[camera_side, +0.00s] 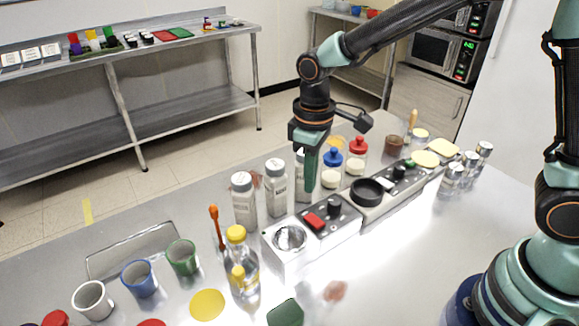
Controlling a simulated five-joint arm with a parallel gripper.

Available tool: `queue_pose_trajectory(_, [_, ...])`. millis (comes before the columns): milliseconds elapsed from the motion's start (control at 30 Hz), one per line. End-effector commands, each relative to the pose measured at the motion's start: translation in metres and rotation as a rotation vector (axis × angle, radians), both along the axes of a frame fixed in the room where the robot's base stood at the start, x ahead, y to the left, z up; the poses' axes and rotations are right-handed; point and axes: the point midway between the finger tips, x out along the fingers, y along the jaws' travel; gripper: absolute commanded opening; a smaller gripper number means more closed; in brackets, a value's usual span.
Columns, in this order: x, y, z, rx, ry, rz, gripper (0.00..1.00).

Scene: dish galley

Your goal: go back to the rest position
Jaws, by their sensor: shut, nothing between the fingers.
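My gripper (311,190) points straight down above the work table, in the middle of the picture. Its green fingers are shut with nothing held between them. The fingertips are in front of the white-labelled bottles and just behind the row of small appliances. Whether they touch anything there I cannot tell. My arm reaches in from the upper right, and its base stands at the right edge of the picture.
White-capped bottles (243,200) and blue- and red-topped jars (331,170) stand close around my gripper. An appliance with a red switch (328,215) is just in front. A yellow-capped bottle (241,265) and cups (139,279) stand left. Bare table lies at front right.

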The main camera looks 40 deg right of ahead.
Motion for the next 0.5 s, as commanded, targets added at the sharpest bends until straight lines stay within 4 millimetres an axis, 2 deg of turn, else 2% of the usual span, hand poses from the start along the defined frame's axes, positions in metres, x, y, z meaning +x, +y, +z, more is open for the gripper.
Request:
queue_pose_trajectory(133, [0.000, -0.002, 0.002, 0.002, -0.006, -0.006, 0.00])
queue_pose_trajectory(233, [-0.001, -0.009, 0.014, 0.010, -0.030, -0.030, 0.00])
queue_pose_trajectory(500, [-0.021, -0.056, 0.070, 0.056, -0.178, -0.193, 0.00])
